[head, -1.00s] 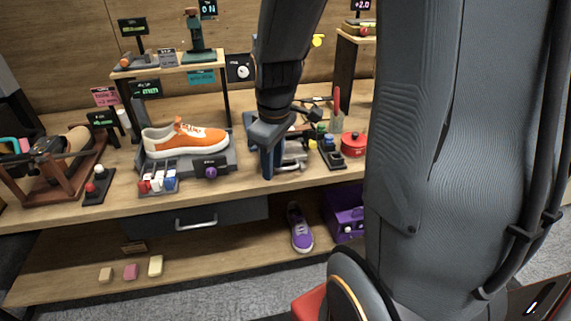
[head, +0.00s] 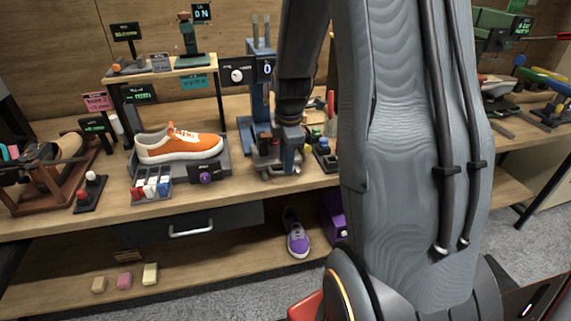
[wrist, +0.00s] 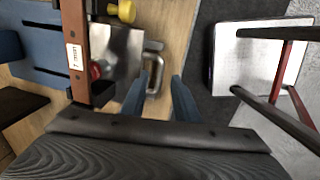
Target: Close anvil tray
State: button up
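The anvil tray appears to be the silver metal plate with a looped handle (wrist: 153,70) in the wrist view. It also shows at the foot of a blue press (head: 260,90) in the head view, partly hidden by my arm. My gripper (wrist: 161,80) has its two blue fingers apart. In the wrist view the tray's handle lies just ahead of and between the fingertips; I cannot tell whether they touch. In the head view my gripper (head: 288,165) points down at the table's front edge, in front of the press.
An orange sneaker (head: 180,147) sits on a stand to the left. A grey drawer (head: 150,230) is under the tabletop. A purple sneaker (head: 296,238) is on the lower shelf. A brown bar with a red knob (wrist: 95,72) crosses the tray in the wrist view.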

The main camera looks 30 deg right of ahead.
jog(key=shift+w+f, duration=0.25)
jog(key=shift+f, duration=0.95)
grip_shut()
